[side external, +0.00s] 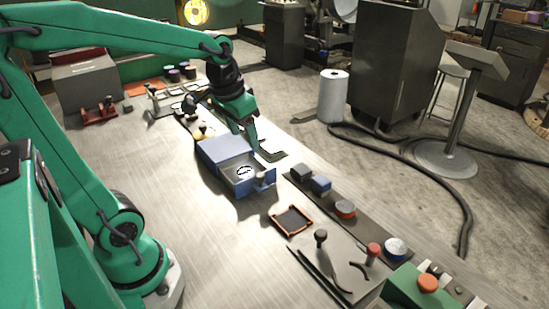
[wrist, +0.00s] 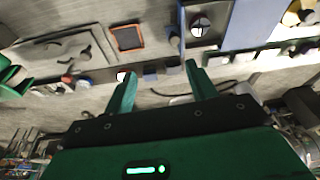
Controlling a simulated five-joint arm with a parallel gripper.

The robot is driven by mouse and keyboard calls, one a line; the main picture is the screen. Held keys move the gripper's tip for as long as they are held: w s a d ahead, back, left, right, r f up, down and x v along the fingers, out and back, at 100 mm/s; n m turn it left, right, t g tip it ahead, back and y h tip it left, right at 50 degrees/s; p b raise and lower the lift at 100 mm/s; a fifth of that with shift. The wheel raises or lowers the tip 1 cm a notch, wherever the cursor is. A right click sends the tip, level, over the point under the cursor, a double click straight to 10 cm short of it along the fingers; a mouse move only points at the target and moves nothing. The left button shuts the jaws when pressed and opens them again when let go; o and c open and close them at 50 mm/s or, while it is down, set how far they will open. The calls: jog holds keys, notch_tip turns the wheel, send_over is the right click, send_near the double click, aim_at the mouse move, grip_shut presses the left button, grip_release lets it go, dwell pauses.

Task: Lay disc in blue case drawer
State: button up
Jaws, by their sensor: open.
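The blue case (side external: 222,150) stands on the bench with its drawer (side external: 262,184) pulled out toward the lower right. A small black-and-white disc (side external: 244,171) lies inside the drawer. In the wrist view the blue case (wrist: 243,25) is at the top right, with the disc (wrist: 201,26) in the open drawer beside it. My gripper (side external: 256,142) is just behind the case in the side view, above the bench. In the wrist view its two fingers (wrist: 160,84) are spread with nothing between them, apart from the disc and drawer.
An orange-rimmed square tray (side external: 292,221) lies in front of the drawer. A dark strip with several small blocks and discs, including a red-topped one (side external: 345,209), runs along the bench edge. A knobbed post (side external: 320,237) stands nearer.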

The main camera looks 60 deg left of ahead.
jog(key=s+d+r+m+t, duration=0.1)
jog(key=s+d+t, duration=0.1)
jog(key=s+d, duration=0.4)
jog(key=shift+s+d+r+h, duration=0.2)
jog(key=shift+s+h, duration=0.1)
jog(key=shift+s, duration=0.8)
